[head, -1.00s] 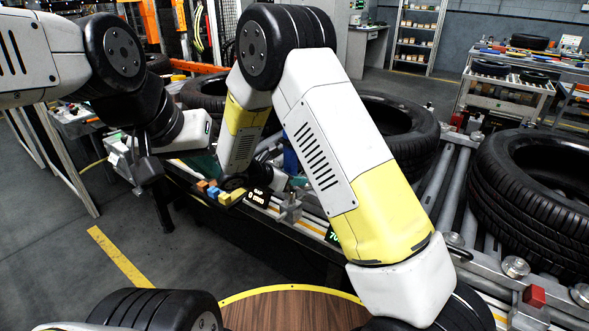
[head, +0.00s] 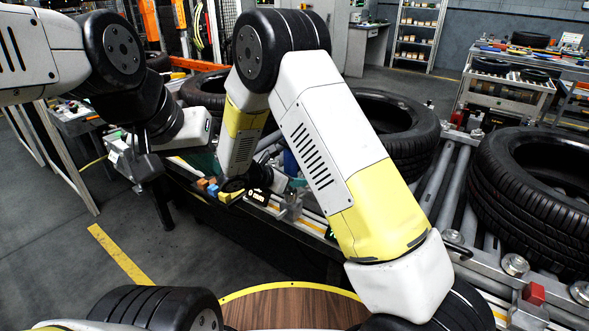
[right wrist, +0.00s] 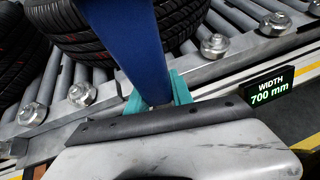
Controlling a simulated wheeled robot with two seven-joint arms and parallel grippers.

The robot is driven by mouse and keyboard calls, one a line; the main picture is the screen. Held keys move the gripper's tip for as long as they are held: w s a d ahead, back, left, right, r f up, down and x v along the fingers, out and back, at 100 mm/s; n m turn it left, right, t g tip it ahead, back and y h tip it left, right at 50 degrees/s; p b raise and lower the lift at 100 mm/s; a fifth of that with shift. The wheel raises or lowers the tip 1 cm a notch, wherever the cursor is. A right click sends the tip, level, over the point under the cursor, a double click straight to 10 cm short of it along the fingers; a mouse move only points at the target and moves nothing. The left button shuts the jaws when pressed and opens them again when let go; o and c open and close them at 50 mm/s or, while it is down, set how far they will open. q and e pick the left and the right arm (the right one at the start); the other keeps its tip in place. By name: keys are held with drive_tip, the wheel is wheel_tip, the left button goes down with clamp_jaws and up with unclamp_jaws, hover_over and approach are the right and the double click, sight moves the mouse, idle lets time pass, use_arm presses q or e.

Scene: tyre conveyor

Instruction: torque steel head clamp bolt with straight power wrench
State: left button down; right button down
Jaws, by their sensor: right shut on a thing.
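My right gripper (right wrist: 155,90) is shut on a blue straight tool, which I take as the power wrench (right wrist: 128,38); teal finger parts show on both sides of it. In the head view a strip of the blue wrench (head: 290,163) shows beside my right arm, which hides most of that gripper. The tool's working end is out of sight. Several silver bolt heads (right wrist: 82,93) sit along the conveyor rail in the right wrist view; I cannot tell which is the clamp bolt. My left gripper (head: 143,168) hangs at the left, its jaw opening unclear.
Black tyres (head: 535,190) lie on the conveyor rollers (head: 438,185). A display (right wrist: 268,86) reads "WIDTH 700 mm". Small coloured blocks (head: 207,186) lie along the conveyor's near edge. A round wooden top (head: 290,308) is at the bottom. The floor at left is mostly open.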

sight(295, 163)
drive_tip(key=shift+f, duration=0.55)
idle(0.9)
drive_tip(key=shift+r, duration=3.6)
